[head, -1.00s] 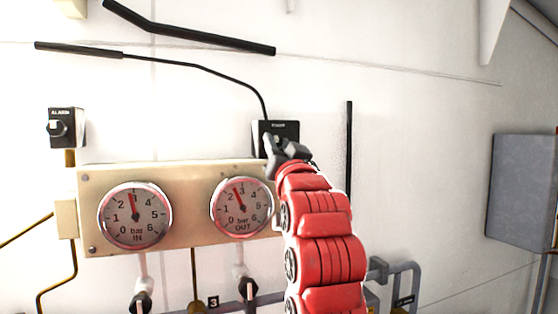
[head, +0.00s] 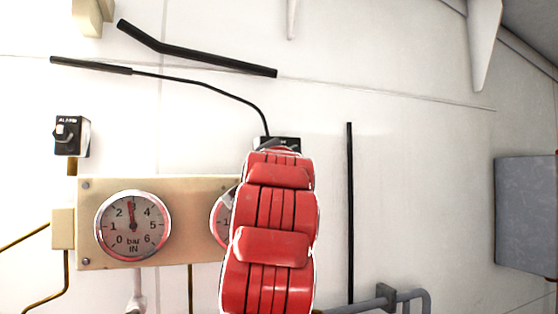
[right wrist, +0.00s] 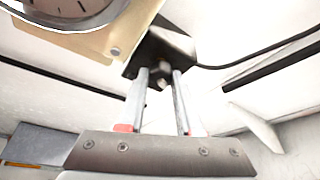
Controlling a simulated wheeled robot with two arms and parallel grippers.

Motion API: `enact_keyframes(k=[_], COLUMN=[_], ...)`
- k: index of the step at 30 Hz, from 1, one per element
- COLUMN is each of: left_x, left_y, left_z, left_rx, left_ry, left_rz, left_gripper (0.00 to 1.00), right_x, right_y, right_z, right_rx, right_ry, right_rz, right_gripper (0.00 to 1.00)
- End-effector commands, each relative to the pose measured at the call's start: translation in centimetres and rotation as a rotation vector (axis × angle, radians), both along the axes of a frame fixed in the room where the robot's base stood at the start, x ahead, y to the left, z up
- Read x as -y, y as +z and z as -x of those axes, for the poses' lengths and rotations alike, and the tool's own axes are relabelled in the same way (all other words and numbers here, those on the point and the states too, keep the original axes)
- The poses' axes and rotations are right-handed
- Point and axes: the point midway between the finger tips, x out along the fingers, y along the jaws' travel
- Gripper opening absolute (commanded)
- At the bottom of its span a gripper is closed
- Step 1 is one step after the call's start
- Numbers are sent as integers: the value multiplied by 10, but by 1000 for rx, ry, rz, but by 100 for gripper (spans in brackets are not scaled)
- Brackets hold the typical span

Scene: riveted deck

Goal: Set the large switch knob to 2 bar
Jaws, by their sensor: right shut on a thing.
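The black switch box (head: 284,142) on the wall shows only its top edge in the head view, above my red right arm. The knob's pointer and scale cannot be read. The OUT gauge (head: 220,218) is mostly hidden by my arm. My left gripper is not in view.
The IN gauge (head: 132,226) reads about 3 bar on the beige panel (head: 90,215). An ALARM switch box (head: 71,137) is on the left. A black cable (head: 205,85) runs to the switch box. A grey cabinet (head: 525,215) is at the right.

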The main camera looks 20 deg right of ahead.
Motion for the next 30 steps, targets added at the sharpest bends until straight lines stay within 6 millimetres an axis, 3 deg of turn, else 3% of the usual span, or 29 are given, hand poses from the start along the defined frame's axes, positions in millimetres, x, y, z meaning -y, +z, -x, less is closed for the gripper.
enact_keyframes(k=[19, 20, 24, 30], left_x=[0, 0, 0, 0], left_y=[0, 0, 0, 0], left_z=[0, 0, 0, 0], left_rx=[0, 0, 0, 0], left_ry=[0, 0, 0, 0], left_rz=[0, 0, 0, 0], left_gripper=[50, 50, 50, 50], right_x=[-1, -1, -1, 0], right_y=[0, 0, 0, 0], right_z=[-1, -1, 0, 0], right_rx=[-3, -3, -3, -2], right_ry=[2, 2, 2, 1], right_rz=[-49, -49, -49, -49], right_gripper=[0, 38, 63, 64])
